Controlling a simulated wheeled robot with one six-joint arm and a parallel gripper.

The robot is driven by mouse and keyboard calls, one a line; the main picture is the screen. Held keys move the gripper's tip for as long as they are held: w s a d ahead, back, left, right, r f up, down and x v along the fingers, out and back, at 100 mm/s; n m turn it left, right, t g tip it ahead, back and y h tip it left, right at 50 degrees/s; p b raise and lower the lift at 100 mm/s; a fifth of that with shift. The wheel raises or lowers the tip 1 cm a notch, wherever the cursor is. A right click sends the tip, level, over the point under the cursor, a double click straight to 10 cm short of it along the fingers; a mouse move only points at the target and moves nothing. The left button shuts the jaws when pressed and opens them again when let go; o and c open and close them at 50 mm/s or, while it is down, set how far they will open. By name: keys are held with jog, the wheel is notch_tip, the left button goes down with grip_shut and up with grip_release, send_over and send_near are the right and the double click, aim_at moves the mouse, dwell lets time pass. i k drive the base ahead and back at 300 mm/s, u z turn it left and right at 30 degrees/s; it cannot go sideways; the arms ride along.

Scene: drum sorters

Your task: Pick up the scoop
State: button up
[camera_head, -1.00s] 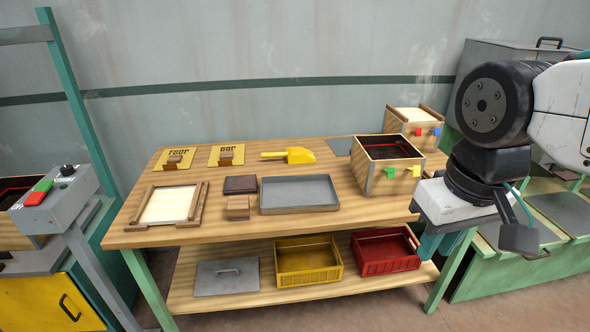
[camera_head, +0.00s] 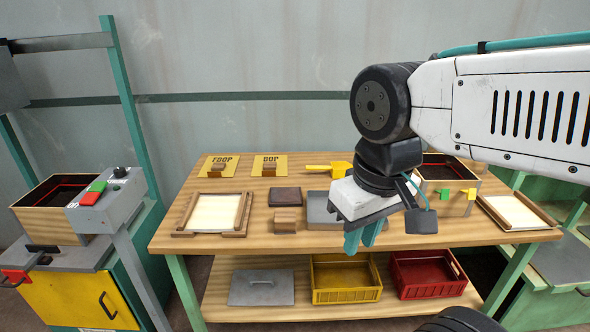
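The yellow scoop (camera_head: 340,169) lies at the back of the wooden workbench (camera_head: 260,239), its handle pointing left. Its right end lies close to my arm in the picture and may be partly covered. My gripper (camera_head: 363,238) points down in front of the grey tray (camera_head: 318,209), to the right of and nearer than the scoop. Its two teal fingers show apart with a narrow gap, and nothing is seen between them. It is not touching the scoop.
Two yellow label plates (camera_head: 212,171) (camera_head: 262,171) with wooden blocks lie left of the scoop. A wooden box (camera_head: 443,199) with coloured tabs stands to the right, partly behind my arm. Dark and light blocks (camera_head: 286,195) (camera_head: 285,219) lie in the middle. Crates (camera_head: 345,296) (camera_head: 428,289) are on the lower shelf.

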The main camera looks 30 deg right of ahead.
aim_at(332, 170)
jog(key=u, duration=0.1)
jog(key=i, duration=0.75)
jog(key=z, duration=0.55)
jog(key=i, duration=0.5)
jog(key=z, duration=0.45)
